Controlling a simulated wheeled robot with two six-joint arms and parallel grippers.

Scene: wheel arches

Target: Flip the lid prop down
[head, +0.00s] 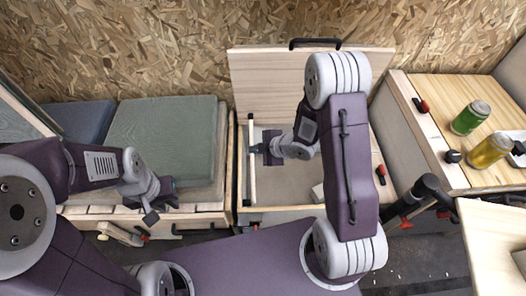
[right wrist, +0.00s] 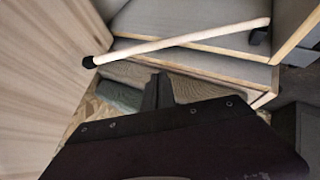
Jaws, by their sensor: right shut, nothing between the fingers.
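The lid prop (head: 251,165) is a pale thin stick along the left side of the open bench box. The right wrist view shows the prop (right wrist: 190,42) slanting, with a black cap at its left end near the lid. The wooden lid (head: 265,88) stands raised at the back; its face (right wrist: 35,70) fills the left of the wrist view. My right gripper (head: 256,149) is over the box beside the prop, shut and empty; its dark fingers (right wrist: 158,88) show just below the stick in the wrist view. My left gripper (head: 152,212) hangs at the front of the cushioned bench, its jaws unclear.
The box (head: 240,195) is open below the lid. A grey-green cushion (head: 165,135) lies on the bench at left. An OSB wall (head: 180,40) stands behind.

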